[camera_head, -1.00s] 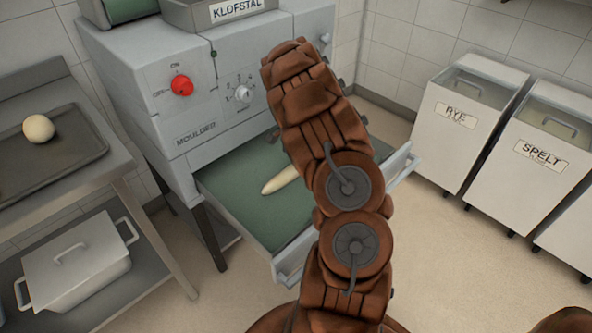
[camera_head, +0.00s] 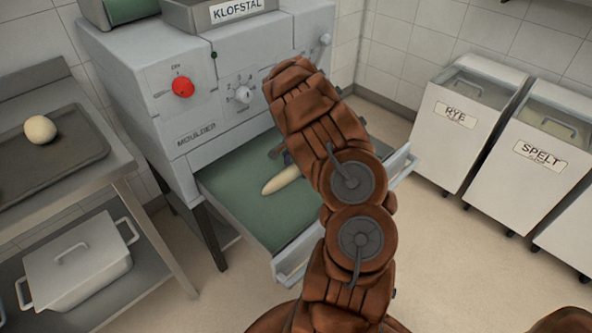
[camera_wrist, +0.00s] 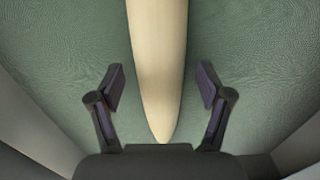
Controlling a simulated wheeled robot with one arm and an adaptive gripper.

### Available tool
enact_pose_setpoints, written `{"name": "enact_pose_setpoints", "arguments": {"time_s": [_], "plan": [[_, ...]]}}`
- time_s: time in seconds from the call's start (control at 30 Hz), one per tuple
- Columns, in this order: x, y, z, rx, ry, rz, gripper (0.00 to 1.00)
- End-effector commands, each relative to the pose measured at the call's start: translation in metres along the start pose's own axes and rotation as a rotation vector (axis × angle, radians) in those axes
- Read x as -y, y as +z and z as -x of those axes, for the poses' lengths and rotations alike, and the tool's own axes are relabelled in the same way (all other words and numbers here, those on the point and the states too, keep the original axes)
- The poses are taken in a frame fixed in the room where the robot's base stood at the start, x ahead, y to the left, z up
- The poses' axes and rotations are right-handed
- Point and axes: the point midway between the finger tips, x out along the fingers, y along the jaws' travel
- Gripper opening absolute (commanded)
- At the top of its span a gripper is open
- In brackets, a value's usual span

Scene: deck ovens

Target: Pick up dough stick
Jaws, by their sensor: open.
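The dough stick (camera_head: 281,180) is pale and tapered and lies on the green bed of the moulder's tray (camera_head: 232,190). In the wrist view the dough stick (camera_wrist: 157,70) runs from the top edge down to a pointed end between the fingers. My gripper (camera_wrist: 161,88) is open, one finger on each side of the dough stick, with green bed showing between each finger and the dough. Whether the fingers are at the height of the dough I cannot tell. In the head view my arm hides the dough's right part and most of the gripper.
The grey moulder (camera_head: 215,90) with a red knob stands behind the tray. The tray has raised pale side walls. A steel table (camera_head: 125,165) with a dough ball (camera_head: 40,129) on a dark tray stands at left. RYE (camera_head: 465,120) and SPELT (camera_head: 540,150) bins stand at right.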

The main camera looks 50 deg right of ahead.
Motion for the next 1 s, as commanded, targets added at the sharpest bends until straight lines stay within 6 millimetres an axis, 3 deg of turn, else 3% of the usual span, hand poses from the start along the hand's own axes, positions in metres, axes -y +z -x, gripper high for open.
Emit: {"name": "enact_pose_setpoints", "arguments": {"time_s": [0.63, 1.0], "plan": [[0.0003, 0.0000, -0.0042, 0.000, -0.001, 0.000, 0.78], [0.0001, 0.0000, -0.0043, 0.000, 0.000, 0.000, 0.41]]}}
